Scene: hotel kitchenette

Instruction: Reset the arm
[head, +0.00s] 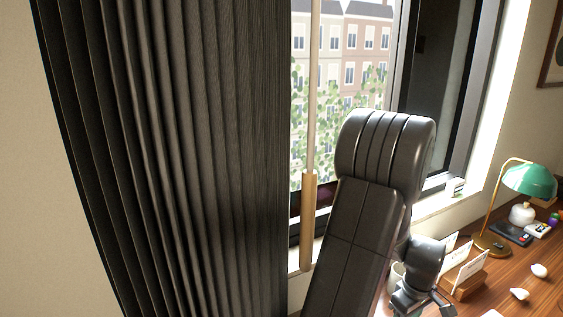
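My arm rises in the lower middle of the head view, bent at a dark elbow in front of the window. My gripper (424,305) points down at the bottom edge, low over the left part of the wooden desk. Its fingers are partly cut off by the frame, so I cannot tell whether it is open or shut. I see nothing clearly held in it.
A dark pleated curtain (190,150) hangs left of the window, with a wand and wooden handle (308,220) beside my arm. On the desk (510,296) are a card holder (463,284), a green lamp (530,180) and small white objects (539,270). A mug (397,272) is partly hidden.

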